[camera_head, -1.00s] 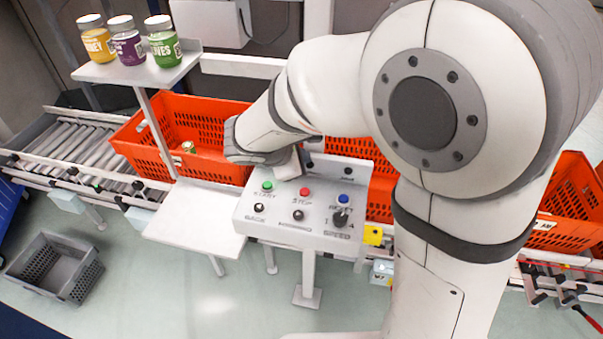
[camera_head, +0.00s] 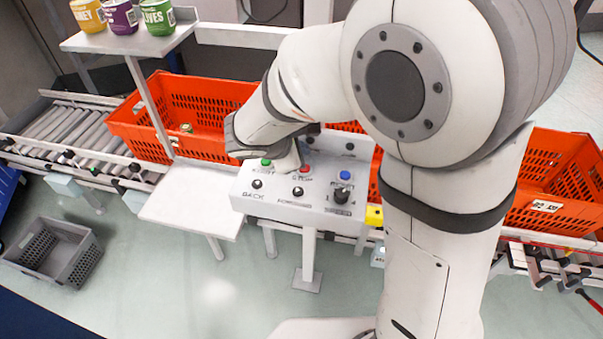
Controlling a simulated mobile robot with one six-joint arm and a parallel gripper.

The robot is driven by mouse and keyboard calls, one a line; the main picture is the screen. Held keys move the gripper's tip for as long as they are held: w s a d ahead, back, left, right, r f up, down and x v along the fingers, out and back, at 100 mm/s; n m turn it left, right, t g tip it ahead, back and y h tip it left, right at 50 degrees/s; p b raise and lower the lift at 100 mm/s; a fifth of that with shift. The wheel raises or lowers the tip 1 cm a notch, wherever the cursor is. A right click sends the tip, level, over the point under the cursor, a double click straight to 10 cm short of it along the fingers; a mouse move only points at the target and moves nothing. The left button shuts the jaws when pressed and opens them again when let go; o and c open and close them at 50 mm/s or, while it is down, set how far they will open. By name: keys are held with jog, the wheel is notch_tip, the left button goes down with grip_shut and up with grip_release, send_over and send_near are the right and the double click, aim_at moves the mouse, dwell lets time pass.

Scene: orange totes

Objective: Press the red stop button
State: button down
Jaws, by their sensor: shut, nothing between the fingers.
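The red stop button (camera_head: 305,169) is on the top face of a white control box (camera_head: 265,205), in the back row between a green button (camera_head: 266,162) and a blue button (camera_head: 345,175). The word STOP is printed under it. My gripper (camera_head: 293,166) is shut and empty, low over the back of the box, with its tip right beside the red button on the left. I cannot tell whether the tip touches the button. My wrist hides part of the box's back edge.
A black knob (camera_head: 342,193) stands up at the box's right. Orange totes (camera_head: 207,95) sit on the roller conveyor (camera_head: 65,130) behind. A shelf with several jars (camera_head: 158,16) is at upper left. A white side table (camera_head: 190,210) adjoins the box; a grey crate (camera_head: 55,250) is on the floor.

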aim_at(311, 164)
jog(key=shift+f+b, duration=1.05)
jog(key=shift+f, duration=0.5)
jog(key=shift+f, duration=0.1)
dwell(0.7)
jog(key=shift+w+f+b, duration=0.15)
jog(key=shift+f+b, duration=0.15)
jog(key=shift+b, duration=0.2)
jog(key=shift+f+b, duration=0.45)
jog(key=shift+b, duration=0.05)
dwell(0.4)
dwell(0.3)
jog(key=shift+r+p, duration=0.65)
jog(key=shift+r, duration=0.25)
jog(key=shift+r+p, duration=1.9)
jog(key=shift+r, duration=0.65)
